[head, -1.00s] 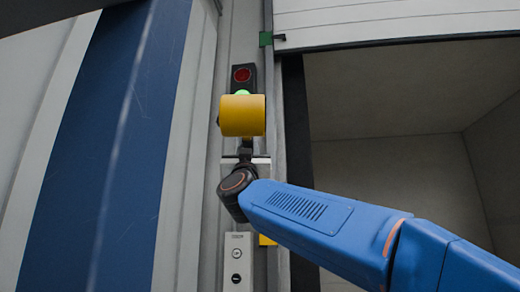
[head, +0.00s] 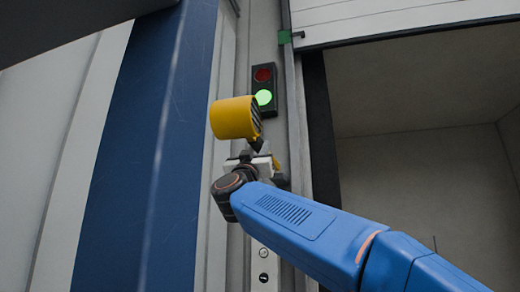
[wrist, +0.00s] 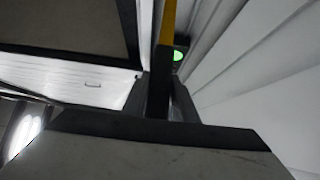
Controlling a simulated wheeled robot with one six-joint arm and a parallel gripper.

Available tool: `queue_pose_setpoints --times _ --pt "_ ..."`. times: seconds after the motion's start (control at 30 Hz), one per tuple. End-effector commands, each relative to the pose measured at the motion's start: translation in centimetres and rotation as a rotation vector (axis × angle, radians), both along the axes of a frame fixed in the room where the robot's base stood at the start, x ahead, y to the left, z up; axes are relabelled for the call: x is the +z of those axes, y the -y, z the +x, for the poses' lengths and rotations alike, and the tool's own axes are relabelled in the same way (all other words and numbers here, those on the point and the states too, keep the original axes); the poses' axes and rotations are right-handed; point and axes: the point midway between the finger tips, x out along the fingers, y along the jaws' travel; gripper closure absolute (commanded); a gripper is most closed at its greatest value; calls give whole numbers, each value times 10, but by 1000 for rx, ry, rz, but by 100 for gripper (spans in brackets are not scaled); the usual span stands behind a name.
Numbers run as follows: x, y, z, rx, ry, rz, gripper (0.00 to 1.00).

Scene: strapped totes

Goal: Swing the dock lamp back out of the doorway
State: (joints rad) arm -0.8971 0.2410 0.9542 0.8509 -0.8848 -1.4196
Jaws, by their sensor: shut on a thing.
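The dock lamp has a yellow, drum-shaped head (head: 233,118) with a dark ribbed face turned to the right. It stands left of the doorway (head: 415,165), in front of the wall beside the blue panel. My gripper (head: 252,163) is shut on the lamp just below its head; the exact grip point is partly hidden by my wrist. In the wrist view a yellow strip of the lamp (wrist: 168,22) rises behind a dark upright part, and the grey body at the bottom hides much of the grip.
A signal light (head: 264,90) with its green lamp lit is on the wall between lamp and doorway. A blue panel (head: 140,150) is at the left. A raised white door (head: 390,22) tops the opening. A grey control box (head: 264,265) is below my wrist.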

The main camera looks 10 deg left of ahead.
Motion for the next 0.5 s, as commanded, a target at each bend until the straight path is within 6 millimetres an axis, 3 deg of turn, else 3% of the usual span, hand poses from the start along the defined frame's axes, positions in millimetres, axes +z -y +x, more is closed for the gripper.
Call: queue_pose_setpoints --times 0.07,0.1,0.17,0.5 --pt "0 -3 0 4 1 -6 100" --pt "0 -3 0 4 1 -6 67" --pt "-1 -3 0 4 1 -6 56" --pt "-1 -2 -1 3 0 -3 56"
